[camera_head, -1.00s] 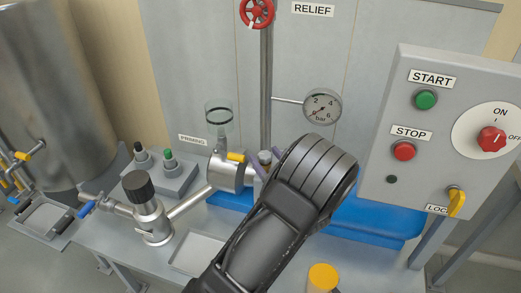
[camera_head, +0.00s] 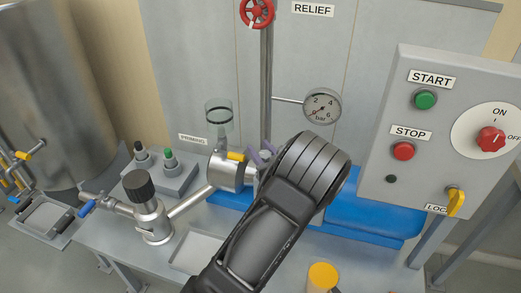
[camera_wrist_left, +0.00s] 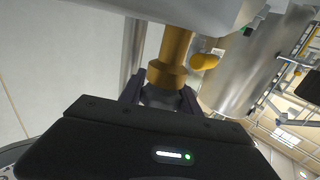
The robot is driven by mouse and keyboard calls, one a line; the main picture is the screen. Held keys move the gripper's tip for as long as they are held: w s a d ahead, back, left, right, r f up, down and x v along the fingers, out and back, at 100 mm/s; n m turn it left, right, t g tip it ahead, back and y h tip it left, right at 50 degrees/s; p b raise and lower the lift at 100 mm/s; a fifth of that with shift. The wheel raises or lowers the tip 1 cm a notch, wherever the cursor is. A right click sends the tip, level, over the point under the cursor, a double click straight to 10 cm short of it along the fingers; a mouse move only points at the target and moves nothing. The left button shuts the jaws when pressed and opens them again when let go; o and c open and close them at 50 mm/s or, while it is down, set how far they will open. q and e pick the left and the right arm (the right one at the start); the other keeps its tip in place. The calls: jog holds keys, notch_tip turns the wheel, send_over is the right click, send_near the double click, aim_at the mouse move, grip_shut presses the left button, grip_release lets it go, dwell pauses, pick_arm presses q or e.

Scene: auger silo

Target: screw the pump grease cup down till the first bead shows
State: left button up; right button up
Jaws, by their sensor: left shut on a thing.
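My left gripper (camera_head: 263,155) reaches in from below, at the right end of the steel pump body (camera_head: 229,176). Its purple fingers are shut on the small grey grease cup (camera_head: 265,154), mostly hidden by the fingers and wrist. In the left wrist view the gripper (camera_wrist_left: 160,98) closes around the dark grey cup (camera_wrist_left: 162,96), directly against a brass fitting (camera_wrist_left: 170,58). I see no grease bead, but much of the joint is hidden. My right gripper is not in view.
A clear sight glass (camera_head: 219,115) stands above the pump. A pressure gauge (camera_head: 322,106) and control panel (camera_head: 437,130) are at the right. A black-knobbed valve (camera_head: 140,187) and shallow tray (camera_head: 194,250) are at the left. A yellow-topped item (camera_head: 323,277) stands near the front.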

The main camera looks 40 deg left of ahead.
aim_at(270, 152)
pick_arm(q)
grip_shut()
jog(key=shift+m+t, duration=0.3)
jog(key=shift+t, duration=0.2)
